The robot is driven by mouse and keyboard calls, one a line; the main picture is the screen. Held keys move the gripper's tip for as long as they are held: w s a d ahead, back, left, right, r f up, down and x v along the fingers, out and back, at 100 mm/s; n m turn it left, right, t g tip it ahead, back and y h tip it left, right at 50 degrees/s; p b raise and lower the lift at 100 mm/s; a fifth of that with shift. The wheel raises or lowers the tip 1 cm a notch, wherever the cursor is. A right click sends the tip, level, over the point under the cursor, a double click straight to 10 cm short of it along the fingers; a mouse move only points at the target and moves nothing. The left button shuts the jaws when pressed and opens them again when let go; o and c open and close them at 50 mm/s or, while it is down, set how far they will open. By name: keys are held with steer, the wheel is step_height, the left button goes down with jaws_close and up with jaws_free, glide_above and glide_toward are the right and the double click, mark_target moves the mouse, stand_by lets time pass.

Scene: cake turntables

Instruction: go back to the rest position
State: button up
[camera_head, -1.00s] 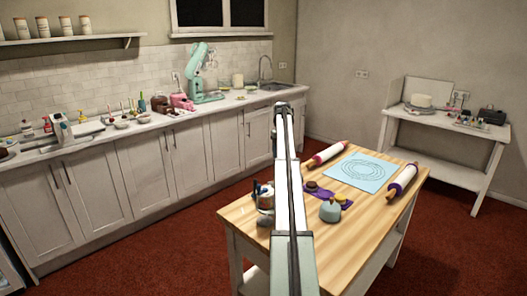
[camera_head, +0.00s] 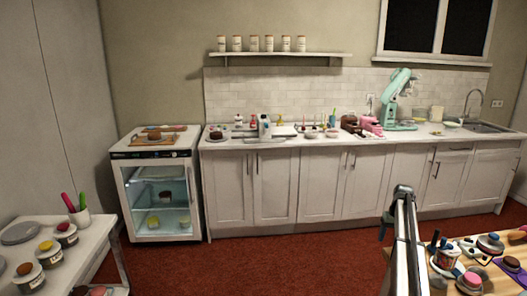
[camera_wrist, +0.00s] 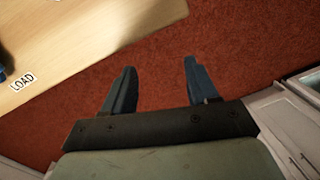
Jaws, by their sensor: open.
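My gripper (camera_wrist: 158,72) is open and empty in the wrist view, with its two dark blue fingers apart over the red floor. In the head view my arm rises at the right, and a dark finger of the gripper (camera_head: 387,222) shows beside its far end. The wooden table (camera_wrist: 90,40) lies to the left of the fingers in the wrist view, apart from them, with a "LOAD" label (camera_wrist: 22,81) near its edge.
The wooden table (camera_head: 433,275) at lower right holds cakes and several small items. A white counter (camera_head: 290,143) with cabinets runs along the back wall. A glass-door fridge (camera_head: 160,198) stands at its left. A white side table (camera_head: 90,240) is at lower left. Red floor (camera_head: 270,262) between is clear.

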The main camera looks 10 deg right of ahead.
steer(key=a+f, duration=0.6)
steer(key=a, duration=0.4)
steer(key=s+a+f+n+g, duration=0.1)
steer(key=s+a+f+g, duration=0.2)
steer(key=s+a+f, duration=1.65)
steer(key=s+a+f+g, duration=0.1)
steer(key=s+a+f, duration=0.3)
steer(key=s, duration=0.9)
steer(key=s+a+f+n+g+h, duration=0.1)
steer(key=s+a+f, duration=0.3)
steer(key=s, duration=0.9)
steer(key=s+a+f+g, duration=0.1)
steer(key=s+a+f, duration=0.4)
steer(key=s, duration=0.8)
steer(key=shift+s+a+n+g, duration=0.3)
steer(key=shift+a, duration=0.95)
